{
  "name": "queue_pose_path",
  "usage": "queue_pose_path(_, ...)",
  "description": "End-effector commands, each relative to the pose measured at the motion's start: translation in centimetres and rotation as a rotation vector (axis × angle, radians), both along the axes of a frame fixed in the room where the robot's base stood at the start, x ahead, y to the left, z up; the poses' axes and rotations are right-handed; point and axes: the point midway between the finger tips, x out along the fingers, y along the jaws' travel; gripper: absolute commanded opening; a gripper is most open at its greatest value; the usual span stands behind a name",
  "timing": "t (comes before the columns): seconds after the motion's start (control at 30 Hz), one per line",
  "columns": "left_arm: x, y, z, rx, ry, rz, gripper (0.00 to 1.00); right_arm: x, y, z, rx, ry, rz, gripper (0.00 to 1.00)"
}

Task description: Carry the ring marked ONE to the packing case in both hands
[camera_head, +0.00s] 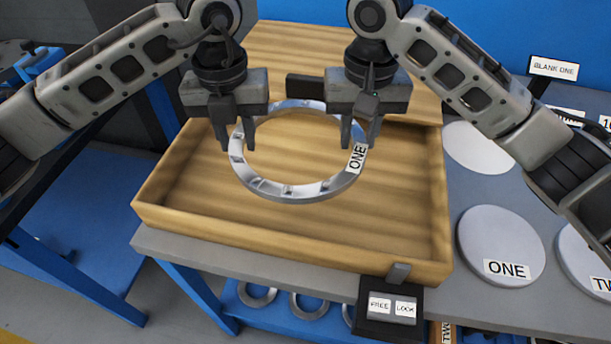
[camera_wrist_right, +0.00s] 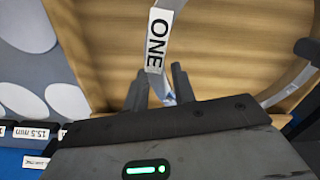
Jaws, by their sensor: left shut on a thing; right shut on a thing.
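The metal ring marked ONE (camera_head: 290,190) is held over the open wooden packing case (camera_head: 300,258) in the head view. Its ONE label faces up at the right side. My left gripper (camera_head: 236,140) is shut on the ring's left side. My right gripper (camera_head: 360,138) is shut on its right side, beside the label. The ring (camera_wrist_right: 154,62) also shows in the right wrist view, between the fingers of my right gripper (camera_wrist_right: 162,90). The ring looks clear of the case floor, but its exact height is hard to tell.
The case stands on a grey table (camera_head: 240,270). A black box with FREE and LOCK plates (camera_head: 390,308) is at its front right. A round disc marked ONE (camera_head: 500,245) and other discs lie to the right. Several rings (camera_head: 308,305) lie on a blue shelf below.

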Motion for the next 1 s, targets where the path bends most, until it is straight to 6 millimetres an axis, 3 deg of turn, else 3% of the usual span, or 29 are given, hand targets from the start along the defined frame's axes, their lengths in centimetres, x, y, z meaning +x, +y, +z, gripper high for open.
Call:
queue_pose_path(0.57, -0.1, -0.1, -0.3, 0.000, 0.002, -0.008, 0.00, 0.2, -0.1, -0.2, 0.001, -0.010, -0.009, 0.00)
queue_pose_path(1.0, -0.1, -0.1, -2.6, 0.000, 0.002, -0.008, 0.00, 0.2, -0.1, -2.5, 0.001, -0.010, -0.010, 0.00)
